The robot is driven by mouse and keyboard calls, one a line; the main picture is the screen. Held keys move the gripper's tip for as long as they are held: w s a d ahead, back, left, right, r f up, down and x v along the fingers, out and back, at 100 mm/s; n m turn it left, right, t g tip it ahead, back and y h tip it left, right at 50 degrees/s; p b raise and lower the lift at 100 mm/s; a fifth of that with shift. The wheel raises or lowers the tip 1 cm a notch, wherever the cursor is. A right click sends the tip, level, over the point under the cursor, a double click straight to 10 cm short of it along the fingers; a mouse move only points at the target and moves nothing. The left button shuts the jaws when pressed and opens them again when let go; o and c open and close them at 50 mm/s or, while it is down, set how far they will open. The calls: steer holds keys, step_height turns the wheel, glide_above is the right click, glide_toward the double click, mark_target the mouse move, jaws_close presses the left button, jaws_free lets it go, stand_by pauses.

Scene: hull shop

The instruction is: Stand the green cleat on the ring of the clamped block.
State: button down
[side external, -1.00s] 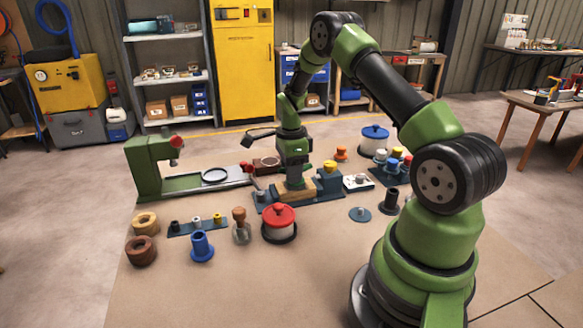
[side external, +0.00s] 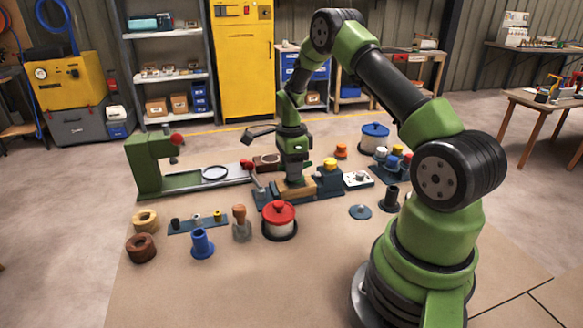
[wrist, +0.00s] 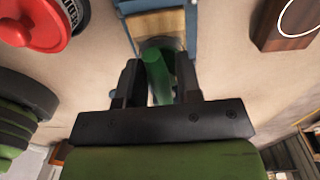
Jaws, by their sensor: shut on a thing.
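The green cleat (wrist: 158,80) shows in the wrist view as a green bar between the two dark fingers of my gripper (wrist: 160,72), which is shut on it. It looks slanted there. The tan clamped block (wrist: 155,24) lies just beyond it in the blue clamp (wrist: 193,25). A dark round patch partly shows at the cleat's far end; I cannot tell whether cleat and block touch. In the side view my gripper (side external: 294,178) is low over the clamped block (side external: 302,189), and the cleat is hidden. The block's ring is not clear.
A red-lidded pot (side external: 279,219) stands close in front of the clamp. A dark wooden block with a white ring (wrist: 285,25) lies off to one side. A green press-like stand (side external: 148,165) is at left.

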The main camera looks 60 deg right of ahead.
steer(key=shift+f, duration=0.55)
steer(key=c, duration=1.1)
jaws_free()
steer(key=shift+r, duration=0.1)
steer(key=shift+w+d+r, duration=0.1)
steer(key=shift+d+r, duration=0.05)
steer(key=shift+r, duration=5.25)
